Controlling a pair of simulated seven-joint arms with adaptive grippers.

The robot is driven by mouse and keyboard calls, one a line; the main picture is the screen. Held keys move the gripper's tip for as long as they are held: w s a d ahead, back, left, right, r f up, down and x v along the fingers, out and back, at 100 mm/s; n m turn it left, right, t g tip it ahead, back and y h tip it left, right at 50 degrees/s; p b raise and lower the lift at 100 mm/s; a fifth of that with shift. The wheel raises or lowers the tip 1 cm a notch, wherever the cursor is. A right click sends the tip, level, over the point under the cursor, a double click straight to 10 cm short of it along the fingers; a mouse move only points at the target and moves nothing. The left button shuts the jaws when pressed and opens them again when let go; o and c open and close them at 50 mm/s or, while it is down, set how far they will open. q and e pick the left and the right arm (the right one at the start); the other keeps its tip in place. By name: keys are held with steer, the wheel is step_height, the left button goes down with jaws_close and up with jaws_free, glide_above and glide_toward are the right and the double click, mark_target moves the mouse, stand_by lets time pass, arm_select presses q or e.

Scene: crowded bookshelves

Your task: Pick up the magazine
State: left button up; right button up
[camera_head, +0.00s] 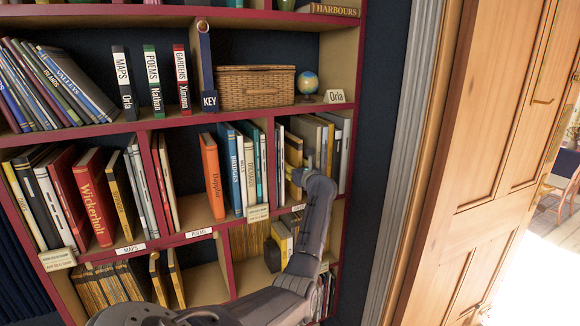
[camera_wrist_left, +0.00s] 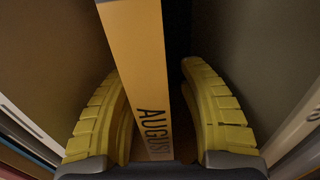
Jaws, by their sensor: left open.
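The magazine (camera_wrist_left: 137,55) has a yellow spine marked AUGUST and stands upright between other volumes in the left wrist view. My left gripper (camera_head: 293,165) reaches into the right-hand middle compartment of the bookcase. In the left wrist view its yellow ridged fingers (camera_wrist_left: 150,72) are open, one on each side of the magazine's spine. The left finger is close to the spine, and a dark gap shows between the spine and the right finger. I cannot tell whether either touches. In the head view the gripper and arm partly hide the magazine's surroundings. My right gripper is not in view.
The red-edged bookcase (camera_head: 182,120) is packed with books. An orange book (camera_head: 212,175) and blue and white volumes stand left of my gripper. A wicker basket (camera_head: 256,87) and a small globe (camera_head: 308,82) sit on the shelf above. A wooden door (camera_head: 480,140) is at right.

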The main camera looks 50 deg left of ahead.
arm_select(q)
steer(key=shift+w+a, duration=0.1)
steer(key=shift+a, duration=0.3)
jaws_close()
steer(key=shift+r, duration=0.1)
